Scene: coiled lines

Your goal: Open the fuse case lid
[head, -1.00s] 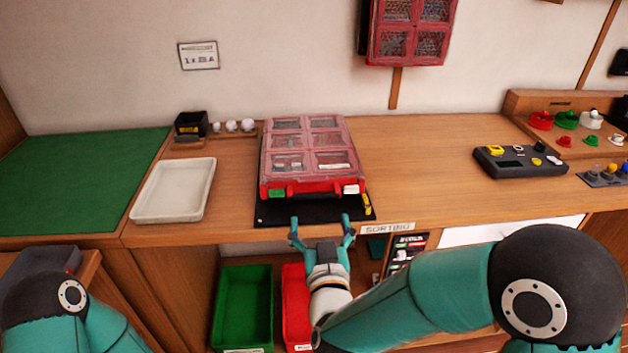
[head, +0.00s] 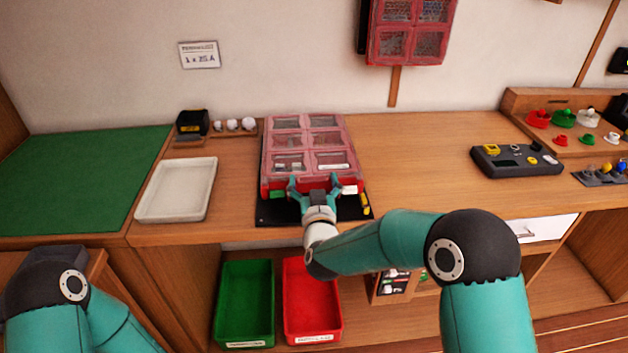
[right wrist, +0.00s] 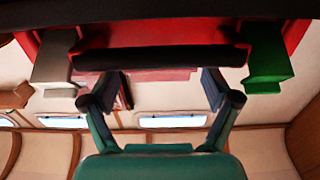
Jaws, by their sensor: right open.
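The fuse case (head: 306,155), red with a clear compartmented lid, lies shut on a black mat (head: 274,214) on the bench. Its front carries a green latch (head: 277,194) at left and a white latch (head: 349,189) at right. My right gripper (head: 314,184) is open at the front of the case, between the latches. In the right wrist view the open fingers (right wrist: 160,88) point at the red front and its dark handle bar (right wrist: 160,57), with the white latch at left and the green latch at right. Contact cannot be told. My left gripper is out of view.
A white tray (head: 149,190) and a green mat (head: 60,185) are left of the case. A grey device (head: 517,160) lies to the right. A green bin (head: 245,306) and a red bin (head: 312,311) stand below.

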